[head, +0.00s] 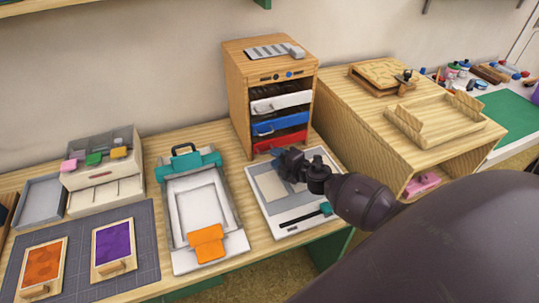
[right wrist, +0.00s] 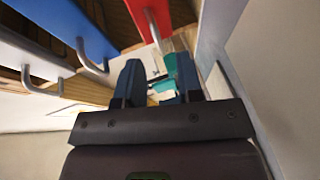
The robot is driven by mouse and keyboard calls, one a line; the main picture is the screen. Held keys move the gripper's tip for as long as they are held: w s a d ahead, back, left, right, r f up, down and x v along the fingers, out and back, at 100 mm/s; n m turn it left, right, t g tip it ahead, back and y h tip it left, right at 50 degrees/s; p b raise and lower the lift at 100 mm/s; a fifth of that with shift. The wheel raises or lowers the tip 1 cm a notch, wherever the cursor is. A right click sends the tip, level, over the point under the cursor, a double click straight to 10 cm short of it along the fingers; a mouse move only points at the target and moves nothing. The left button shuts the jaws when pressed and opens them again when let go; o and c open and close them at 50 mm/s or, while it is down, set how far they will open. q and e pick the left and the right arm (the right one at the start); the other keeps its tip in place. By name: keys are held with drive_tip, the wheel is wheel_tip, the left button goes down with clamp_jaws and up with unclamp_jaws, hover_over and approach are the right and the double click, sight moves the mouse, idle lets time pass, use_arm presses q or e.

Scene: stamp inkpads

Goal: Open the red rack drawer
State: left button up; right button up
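The wooden rack (head: 240,95) holds a white, a blue and a red drawer, one above another. The red drawer (head: 280,139) is the lowest; its front looks roughly in line with the blue drawer's. In the right wrist view the red drawer front (right wrist: 148,8) is at the top, with its grey handle (right wrist: 154,32) just beyond my fingertips. My right gripper (head: 277,164) is low in front of the rack; the right wrist view (right wrist: 158,82) shows its fingers apart with nothing clearly held. Whether they touch the handle cannot be told. My left gripper is not in view.
A white tray board (head: 290,229) lies below my right gripper. A press with a teal clamp (head: 190,162) stands left of it. A wooden shelf box (head: 345,112) stands close on the rack's right. The blue drawer (head: 281,124) has its own handle nearby.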

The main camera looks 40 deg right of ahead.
drive_tip(key=shift+x, duration=1.75)
clamp_jaws()
